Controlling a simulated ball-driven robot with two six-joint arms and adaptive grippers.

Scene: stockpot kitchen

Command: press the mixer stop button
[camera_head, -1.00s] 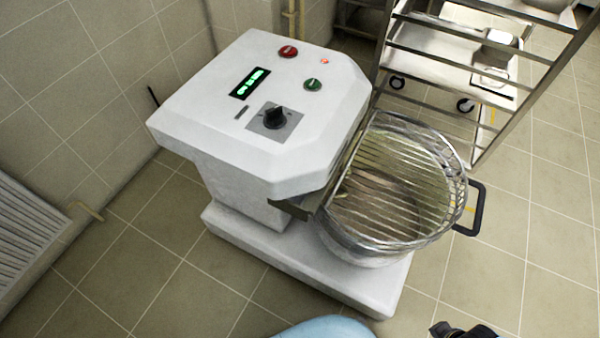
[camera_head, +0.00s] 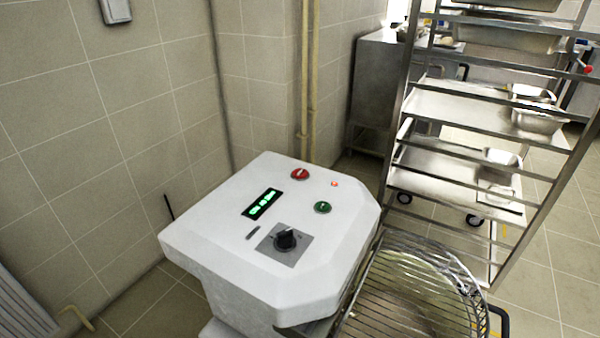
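The mixer (camera_head: 215,245) stands in the lower middle of the head view, with a white control head on top. The red button (camera_head: 300,174), which looks like the stop button, is near the panel's far edge. A green button (camera_head: 323,207) is nearer and to its right. A small red light (camera_head: 334,183) glows beside them. The panel also has a lit green display (camera_head: 262,204) and a black knob (camera_head: 286,239). The wire guard (camera_head: 400,290) covers the bowl at the right. Neither of my grippers is in view, and nothing covers the red button.
A steel tray rack (camera_head: 455,108) with metal pans stands behind the bowl at the right. A tiled wall (camera_head: 130,130) with pipes (camera_head: 308,70) rises behind and left of the mixer. A steel cabinet (camera_head: 375,85) is at the back. Air above the panel is clear.

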